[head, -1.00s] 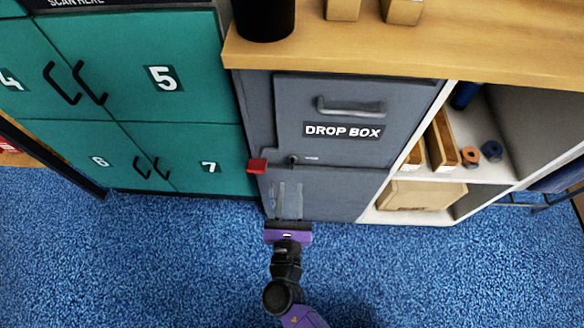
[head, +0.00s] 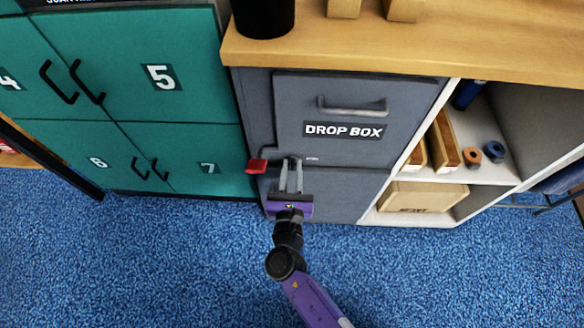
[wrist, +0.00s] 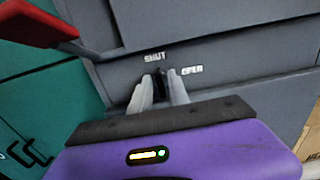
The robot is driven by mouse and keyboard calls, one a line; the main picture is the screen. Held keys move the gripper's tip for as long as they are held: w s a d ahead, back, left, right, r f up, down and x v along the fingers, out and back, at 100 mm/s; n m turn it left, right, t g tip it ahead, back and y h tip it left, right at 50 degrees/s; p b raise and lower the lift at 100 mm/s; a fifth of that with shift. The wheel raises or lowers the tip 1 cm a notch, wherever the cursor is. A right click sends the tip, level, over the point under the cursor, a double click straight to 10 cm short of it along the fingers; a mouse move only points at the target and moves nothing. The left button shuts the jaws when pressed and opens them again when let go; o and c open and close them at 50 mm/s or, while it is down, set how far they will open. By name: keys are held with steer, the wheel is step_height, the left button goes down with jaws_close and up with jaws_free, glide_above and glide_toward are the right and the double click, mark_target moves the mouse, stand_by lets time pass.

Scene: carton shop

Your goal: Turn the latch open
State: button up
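The latch (wrist: 160,78) is a small dark knob on the grey drop box front, under the white word SHUT and left of the word OPEN in the wrist view. My gripper (head: 291,160) is up against the box front; its two pale fingertips (wrist: 160,85) stand on either side of the latch, which they partly hide. A narrow gap shows between the fingers. I cannot tell whether they touch the latch. The latch itself is hardly visible in the head view.
A red block (head: 257,166) sticks out to the left of the latch. The drop box door (head: 355,115) with its handle is above. Green lockers (head: 160,150) stand left, a white shelf unit (head: 490,182) right. The blue carpet in front is clear.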

steer(key=shift+f, duration=0.1)
jaws_close()
steer(key=shift+m+b, duration=0.65)
steer(key=shift+m, duration=0.05)
steer(key=m+b, duration=0.1)
steer(key=m, duration=0.1)
steer(key=m+b, duration=0.2)
steer(key=shift+d+f+b, duration=0.15)
steer(key=shift+f+b, duration=0.05)
steer(key=shift+b, duration=0.1)
steer(key=m+b, duration=0.5)
steer(key=m, duration=0.1)
steer(key=shift+d+f+m+b, duration=0.1)
steer(key=shift+m+b, duration=0.2)
steer(key=m+b, duration=0.3)
steer(key=shift+m+b, duration=1.05)
steer(key=shift+m, duration=0.45)
